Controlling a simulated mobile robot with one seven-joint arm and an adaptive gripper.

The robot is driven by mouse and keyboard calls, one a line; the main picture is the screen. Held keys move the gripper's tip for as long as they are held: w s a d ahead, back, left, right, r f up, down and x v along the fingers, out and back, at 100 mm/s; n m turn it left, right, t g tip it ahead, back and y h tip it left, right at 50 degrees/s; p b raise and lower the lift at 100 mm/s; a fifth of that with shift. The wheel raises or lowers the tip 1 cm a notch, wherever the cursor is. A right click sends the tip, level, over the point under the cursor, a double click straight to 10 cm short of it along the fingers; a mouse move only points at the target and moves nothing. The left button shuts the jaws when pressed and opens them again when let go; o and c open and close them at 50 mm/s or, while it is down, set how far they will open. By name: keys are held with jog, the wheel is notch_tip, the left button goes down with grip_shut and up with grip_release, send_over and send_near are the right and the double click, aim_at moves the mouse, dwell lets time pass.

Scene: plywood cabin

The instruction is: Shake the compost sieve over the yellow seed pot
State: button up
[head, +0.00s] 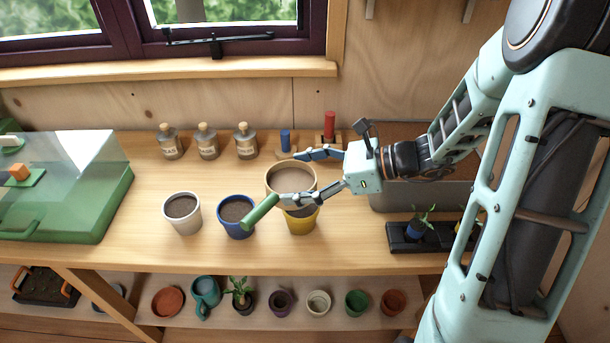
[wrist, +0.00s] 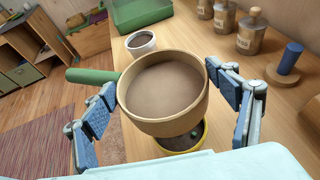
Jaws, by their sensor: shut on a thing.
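The compost sieve has a round wooden rim (head: 291,166) and a green handle (head: 260,212) that points to the front left. In the wrist view the sieve (wrist: 165,122) has a smooth brown inside; I cannot tell mesh from compost there. My gripper (head: 298,178) is shut on the sieve, one finger on each side of its rim. The sieve is held above the yellow seed pot (head: 301,222), apparently near level. The sieve hides much of the pot's mouth. In the wrist view the yellow pot (wrist: 202,136) shows below the rim, with dark soil and a small green spot inside.
A blue pot (head: 237,220) and a white pot (head: 183,217) stand left of the yellow pot. Several bottles (head: 207,143) and a blue peg (head: 285,140) stand behind. A black seedling tray (head: 408,240) is to the right, a green-based clear case (head: 90,215) at left.

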aim_at(311, 177)
jog(key=shift+d+p, duration=0.5)
jog(key=shift+d, duration=1.45)
jog(key=shift+a, duration=2)
jog(key=shift+d+p, duration=0.3)
jog(key=shift+d, duration=1.7)
jog(key=shift+a, duration=2)
jog(key=shift+d+p, duration=0.6)
jog(key=shift+d, duration=1.4)
jog(key=shift+a, duration=2)
jog(key=shift+d, duration=2)
jog(key=shift+a, duration=1.95)
jog(key=shift+d+p, duration=0.4)
jog(key=shift+d, duration=1.55)
jog(key=shift+a, duration=2.05)
